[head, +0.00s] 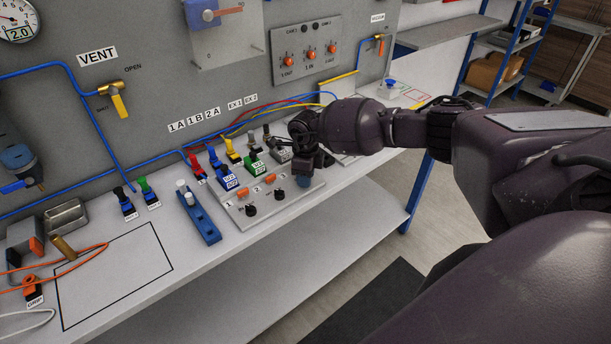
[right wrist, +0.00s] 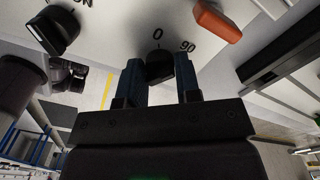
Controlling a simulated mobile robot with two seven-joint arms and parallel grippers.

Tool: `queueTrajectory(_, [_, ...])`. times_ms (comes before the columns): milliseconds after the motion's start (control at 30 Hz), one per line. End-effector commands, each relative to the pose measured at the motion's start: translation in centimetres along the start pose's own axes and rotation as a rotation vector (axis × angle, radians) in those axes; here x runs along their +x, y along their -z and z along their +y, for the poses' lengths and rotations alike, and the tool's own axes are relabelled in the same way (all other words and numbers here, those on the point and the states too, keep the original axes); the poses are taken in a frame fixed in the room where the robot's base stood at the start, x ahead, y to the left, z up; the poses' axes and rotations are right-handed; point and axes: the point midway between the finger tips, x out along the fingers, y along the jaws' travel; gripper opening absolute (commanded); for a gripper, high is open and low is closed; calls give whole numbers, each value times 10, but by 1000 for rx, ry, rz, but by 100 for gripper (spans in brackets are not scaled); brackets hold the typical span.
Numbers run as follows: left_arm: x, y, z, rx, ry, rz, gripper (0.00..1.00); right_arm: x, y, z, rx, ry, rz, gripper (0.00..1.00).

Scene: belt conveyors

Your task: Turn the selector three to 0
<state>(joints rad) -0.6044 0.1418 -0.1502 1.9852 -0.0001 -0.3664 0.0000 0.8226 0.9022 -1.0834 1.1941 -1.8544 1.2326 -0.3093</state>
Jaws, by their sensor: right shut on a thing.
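The selector panel (head: 262,210) lies on the bench with black knobs by the numbers 1 and 2. Knob one (head: 251,210) and knob two (head: 279,195) are in plain view. My right gripper (head: 304,181) is at the panel's right end, over the third position, and hides selector three in the head view. In the right wrist view, my right gripper (right wrist: 160,70) has its fingers on both sides of a black knob, selector three (right wrist: 160,63). The printed marks 0 and 90 show beside it. Its exact pointing is hard to tell. My left gripper is not in view.
Orange rockers (head: 243,194) sit on the panel behind the knobs; one orange part (right wrist: 217,20) is near the gripper. Another black knob (right wrist: 56,30) is at the left. Coloured valves (head: 226,178) stand behind the panel, and a blue block (head: 200,218) is left of it.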

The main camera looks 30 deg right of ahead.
Motion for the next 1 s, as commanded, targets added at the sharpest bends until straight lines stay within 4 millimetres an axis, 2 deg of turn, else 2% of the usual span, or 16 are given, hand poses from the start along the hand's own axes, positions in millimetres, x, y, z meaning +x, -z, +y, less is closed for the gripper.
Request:
queueTrajectory(267, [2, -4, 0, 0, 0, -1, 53, 1, 0, 0, -38, 0, 0, 7])
queueTrajectory(467, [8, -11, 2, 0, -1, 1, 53, 2, 0, 0, -146, 0, 0, 7])
queueTrajectory(1000, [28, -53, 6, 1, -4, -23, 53, 4, 0, 0, -641, -2, 1, 7])
